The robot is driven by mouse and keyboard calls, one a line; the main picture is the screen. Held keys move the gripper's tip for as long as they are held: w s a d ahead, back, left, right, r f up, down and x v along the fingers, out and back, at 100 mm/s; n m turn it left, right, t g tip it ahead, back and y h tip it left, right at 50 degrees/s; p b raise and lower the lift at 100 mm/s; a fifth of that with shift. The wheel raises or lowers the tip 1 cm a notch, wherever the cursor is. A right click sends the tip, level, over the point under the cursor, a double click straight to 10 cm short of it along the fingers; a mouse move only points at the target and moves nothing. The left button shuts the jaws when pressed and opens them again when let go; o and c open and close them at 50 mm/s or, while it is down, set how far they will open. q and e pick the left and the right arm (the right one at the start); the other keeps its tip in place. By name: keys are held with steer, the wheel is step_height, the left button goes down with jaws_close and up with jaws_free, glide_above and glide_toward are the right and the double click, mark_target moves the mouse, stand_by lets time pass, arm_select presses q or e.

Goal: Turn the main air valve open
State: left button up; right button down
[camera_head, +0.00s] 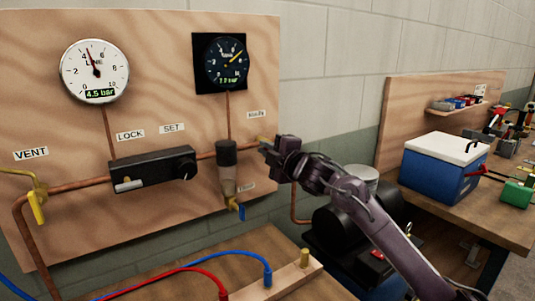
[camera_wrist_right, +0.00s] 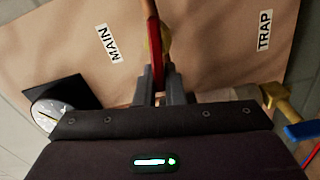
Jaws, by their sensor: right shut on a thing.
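The main air valve shows in the right wrist view as a brass body (camera_wrist_right: 166,42) on a copper pipe, beside the MAIN label (camera_wrist_right: 108,43). Its red lever (camera_wrist_right: 157,62) runs between my right gripper's fingers (camera_wrist_right: 160,92), which are shut on it. The lever looks roughly in line with the pipe there. In the head view my right gripper (camera_head: 268,147) is at the pipe right of the filter bowl and hides most of the valve. My left gripper is not in view.
The wooden panel carries a LINE gauge (camera_head: 95,71) reading 4.5 bar, a dark gauge (camera_head: 226,63), a black lock unit (camera_head: 152,168), a yellow vent lever (camera_head: 37,207) and a blue trap lever (camera_head: 242,212). A blue cooler (camera_head: 437,173) stands on the right bench.

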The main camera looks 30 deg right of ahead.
steer(key=shift+a+f+n+b, duration=0.1)
steer(key=shift+f+n+b, duration=0.35)
steer(key=shift+n, duration=0.65)
steer(key=c, duration=1.5)
jaws_free()
steer(key=shift+r, duration=0.1)
steer(key=shift+s, duration=0.1)
steer(key=s+b, duration=0.1)
steer(key=s, duration=0.4)
steer(key=s+d+b, duration=0.1)
steer(key=s, duration=0.1)
steer(key=shift+s+b, duration=0.3)
steer(key=shift+s, duration=0.05)
